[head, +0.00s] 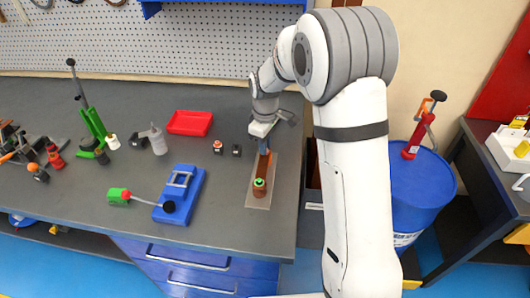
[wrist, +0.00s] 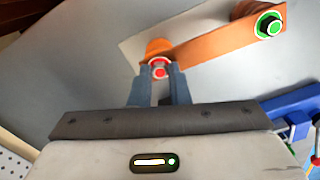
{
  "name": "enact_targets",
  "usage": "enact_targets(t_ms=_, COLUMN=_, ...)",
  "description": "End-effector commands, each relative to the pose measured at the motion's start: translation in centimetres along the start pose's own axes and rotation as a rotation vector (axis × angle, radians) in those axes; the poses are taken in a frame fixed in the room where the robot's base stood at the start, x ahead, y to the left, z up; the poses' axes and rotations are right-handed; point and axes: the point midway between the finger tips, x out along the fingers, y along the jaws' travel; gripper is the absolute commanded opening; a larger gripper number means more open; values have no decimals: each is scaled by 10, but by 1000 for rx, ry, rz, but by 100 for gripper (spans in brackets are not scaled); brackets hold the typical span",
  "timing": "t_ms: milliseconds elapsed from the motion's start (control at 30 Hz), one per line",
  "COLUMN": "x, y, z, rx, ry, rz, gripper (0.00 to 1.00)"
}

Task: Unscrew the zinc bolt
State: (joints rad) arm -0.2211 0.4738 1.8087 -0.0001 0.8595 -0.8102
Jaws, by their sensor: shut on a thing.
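My gripper (wrist: 160,76) is shut on a small bolt head with a red ring and pale face, which I take as the zinc bolt (wrist: 159,66). The fingers hide its sides. It sits at one end of the orange-brown busbar (wrist: 215,40). At the other end is a dark bolt with a green ring (wrist: 269,26), which also shows in the head view (head: 259,183). In the head view my gripper (head: 265,150) points down at the busbar's far end, and the zinc bolt is hidden there.
The bender's pale base plate (head: 262,200) lies near the right edge of the grey bench. A blue drum (head: 418,185) stands right of the bench.

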Motion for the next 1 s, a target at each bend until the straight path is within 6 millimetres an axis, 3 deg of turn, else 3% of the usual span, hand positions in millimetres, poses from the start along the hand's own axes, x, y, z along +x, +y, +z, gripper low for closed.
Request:
enact_targets(t_ms=200, x=0, y=0, z=0, rx=-191, ry=0, rz=0, gripper=0)
enact_targets(t_ms=567, x=0, y=0, z=0, rx=-223, ry=1, rz=1, gripper=0)
enact_targets(t_ms=1000, x=-1, y=0, z=0, rx=-684, ry=0, rz=1, gripper=0)
